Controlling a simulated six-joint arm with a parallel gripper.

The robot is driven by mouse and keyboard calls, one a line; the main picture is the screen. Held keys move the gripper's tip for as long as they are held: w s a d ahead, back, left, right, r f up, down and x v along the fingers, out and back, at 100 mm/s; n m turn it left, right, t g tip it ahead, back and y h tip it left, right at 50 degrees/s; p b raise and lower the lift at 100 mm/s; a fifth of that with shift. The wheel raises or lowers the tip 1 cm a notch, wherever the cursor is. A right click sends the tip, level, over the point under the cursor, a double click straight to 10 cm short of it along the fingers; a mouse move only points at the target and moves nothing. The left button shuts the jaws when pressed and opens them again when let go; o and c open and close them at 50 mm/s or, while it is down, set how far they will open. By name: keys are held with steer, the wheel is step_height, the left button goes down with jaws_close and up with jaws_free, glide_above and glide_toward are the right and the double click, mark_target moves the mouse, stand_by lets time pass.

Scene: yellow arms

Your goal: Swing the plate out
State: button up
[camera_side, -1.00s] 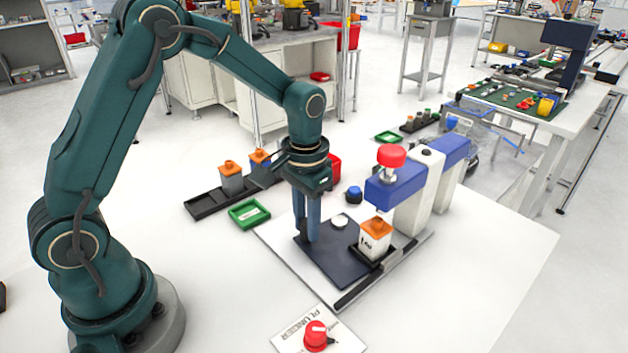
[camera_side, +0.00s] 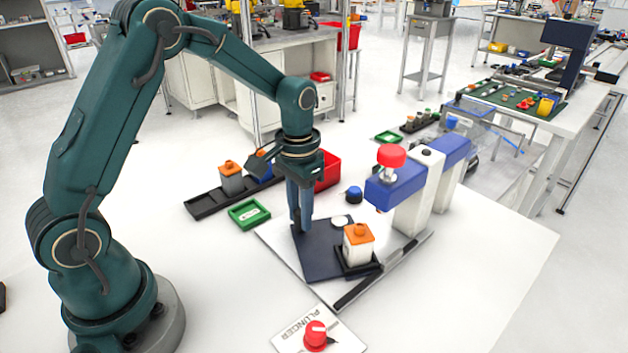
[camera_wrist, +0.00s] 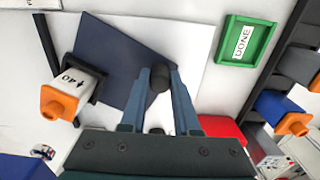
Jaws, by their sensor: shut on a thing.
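The dark navy plate (camera_side: 316,265) lies on a white base on the table, turned at an angle; it also shows in the wrist view (camera_wrist: 110,55). A white container (camera_side: 357,249) with an orange cap stands upright in a black holder on the plate, clear of the press's blue head (camera_side: 396,188). My gripper (camera_side: 302,226) points down at the plate's far left corner. In the wrist view its fingers (camera_wrist: 160,78) are shut on a black knob on the plate.
The press (camera_side: 412,210) with a red top knob stands right of the plate. A green DONE tray (camera_side: 249,214), a black rack (camera_side: 206,207) with capped containers and a red bin (camera_side: 328,172) are behind. A PLUNGER card (camera_side: 318,335) with a red knob lies in front. The table's right side is clear.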

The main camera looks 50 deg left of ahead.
steer(key=shift+w+a, duration=0.1)
steer(key=shift+a, duration=0.15)
steer(key=shift+w+a, duration=0.6)
steer(key=shift+a, duration=0.15)
steer(key=shift+w+a, duration=0.6)
steer(key=shift+w, duration=0.2)
